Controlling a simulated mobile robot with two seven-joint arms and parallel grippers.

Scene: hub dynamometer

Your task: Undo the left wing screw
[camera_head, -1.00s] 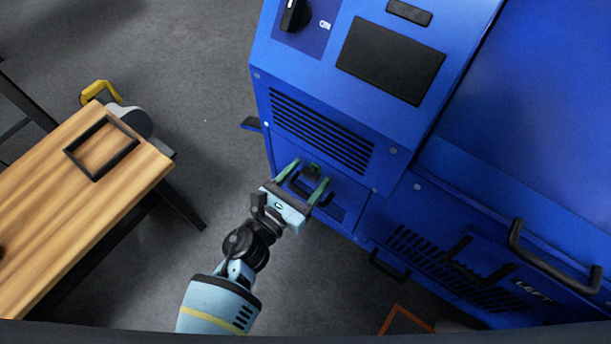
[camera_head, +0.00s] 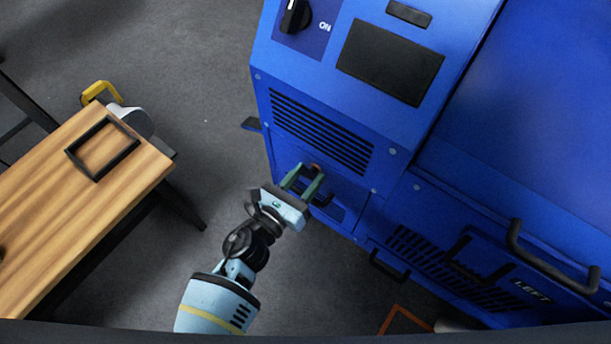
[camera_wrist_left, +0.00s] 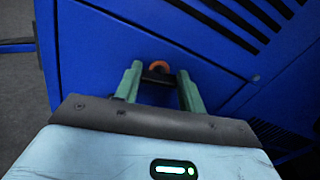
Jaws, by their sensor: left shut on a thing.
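My left gripper (camera_head: 309,173) reaches the lower front panel of the blue cabinet, below the slotted vent. Its two green fingers are shut on a small dark part, which I take to be the left wing screw; it shows between the fingertips in the left wrist view (camera_wrist_left: 157,77). An orange-red ring (camera_wrist_left: 160,66) shows just beyond it, against the panel. The fingers hide much of the screw, so its turn angle cannot be told. My right gripper is not in view.
The blue cabinet (camera_head: 400,150) has a dark handle (camera_head: 388,267) low down and a larger one (camera_head: 555,262) at right. A wooden bench (camera_head: 80,215) with a black frame (camera_head: 102,148) stands at left. Grey floor lies clear between bench and cabinet.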

